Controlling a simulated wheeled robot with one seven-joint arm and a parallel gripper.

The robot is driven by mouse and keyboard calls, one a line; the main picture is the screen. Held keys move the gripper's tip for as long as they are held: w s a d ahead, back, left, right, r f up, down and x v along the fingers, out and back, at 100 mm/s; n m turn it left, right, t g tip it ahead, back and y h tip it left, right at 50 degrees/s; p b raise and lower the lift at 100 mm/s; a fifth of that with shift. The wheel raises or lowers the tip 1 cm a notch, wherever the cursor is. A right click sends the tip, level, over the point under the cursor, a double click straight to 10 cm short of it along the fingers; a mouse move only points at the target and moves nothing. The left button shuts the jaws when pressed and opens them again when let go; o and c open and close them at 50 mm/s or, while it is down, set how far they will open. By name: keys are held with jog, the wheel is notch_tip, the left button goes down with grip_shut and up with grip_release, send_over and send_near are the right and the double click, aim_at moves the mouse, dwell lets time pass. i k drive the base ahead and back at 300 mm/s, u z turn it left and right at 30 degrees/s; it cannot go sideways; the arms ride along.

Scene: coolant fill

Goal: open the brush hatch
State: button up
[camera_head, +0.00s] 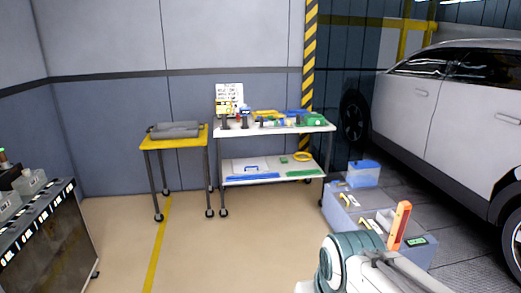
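I cannot pick out a brush hatch in this view. A dark machine (58,240) with grey parts on its top edge stands at the left, cut off by the picture's edge. A low blue-grey box (345,218) stands at the right, with small yellow and white items on top; I cannot tell whether either has a hatch. A white and teal part of my arm shows at the bottom right and hides some of the box. My gripper is not visible.
A white two-shelf cart (285,130) carries tools and a sign (229,98). A white car (450,110) stands at the right. An orange upright piece (399,226) shows near my arm. The middle floor (215,255) is clear.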

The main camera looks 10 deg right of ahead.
aim_at(373, 199)
jog(key=z, duration=0.1)
jog(key=i, duration=1.55)
jog(key=z, duration=0.35)
jog(key=i, duration=2.75)
jog(key=z, duration=0.2)
